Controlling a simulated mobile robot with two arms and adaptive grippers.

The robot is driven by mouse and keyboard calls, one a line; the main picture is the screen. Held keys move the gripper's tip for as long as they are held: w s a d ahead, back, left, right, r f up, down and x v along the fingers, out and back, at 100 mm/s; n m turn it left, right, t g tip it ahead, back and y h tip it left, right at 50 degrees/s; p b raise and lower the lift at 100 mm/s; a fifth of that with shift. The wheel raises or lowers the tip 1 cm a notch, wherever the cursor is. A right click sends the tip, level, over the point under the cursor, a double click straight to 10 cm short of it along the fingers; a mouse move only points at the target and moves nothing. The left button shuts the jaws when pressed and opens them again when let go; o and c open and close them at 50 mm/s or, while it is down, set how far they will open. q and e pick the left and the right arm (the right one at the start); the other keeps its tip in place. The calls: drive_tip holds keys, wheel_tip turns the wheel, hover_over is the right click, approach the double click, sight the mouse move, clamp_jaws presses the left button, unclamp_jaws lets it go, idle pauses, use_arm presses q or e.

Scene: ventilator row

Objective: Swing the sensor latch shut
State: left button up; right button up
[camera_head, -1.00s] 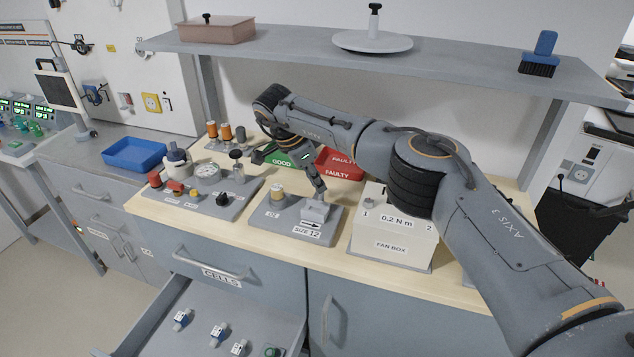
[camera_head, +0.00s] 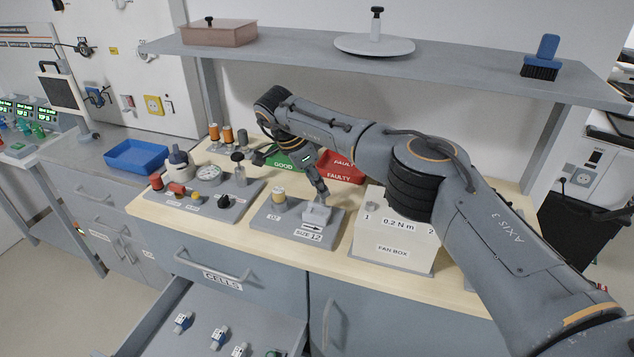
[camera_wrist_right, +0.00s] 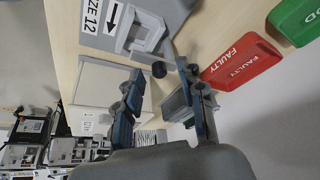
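A grey board marked SIZE 12 (camera_head: 268,222) lies on the wooden worktop. It bears a light grey block-like fixture (camera_head: 317,212), also in the right wrist view (camera_wrist_right: 144,32), beside an arrow label. A short dark knob (camera_wrist_right: 159,69) stands by the fixture. I cannot tell which part is the latch or how far it is swung. My right gripper (camera_head: 321,193) is just above and behind the fixture. In the right wrist view its fingers (camera_wrist_right: 160,80) are apart, with the knob seen between their tips. Whether they touch anything is unclear. My left gripper is out of view.
The FAN BOX (camera_head: 393,243) stands close on the right. A board with a gauge and knobs (camera_head: 238,207) lies on the left. Green GOOD (camera_head: 283,164) and red FAULTY (camera_head: 345,178) bins are behind. A shelf (camera_head: 285,47) hangs above. The CELLS drawer (camera_head: 175,348) is open below.

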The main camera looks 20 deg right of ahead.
drive_tip(key=v, duration=1.2)
drive_tip(key=shift+s+f, duration=0.1)
drive_tip(key=shift+f, duration=0.05)
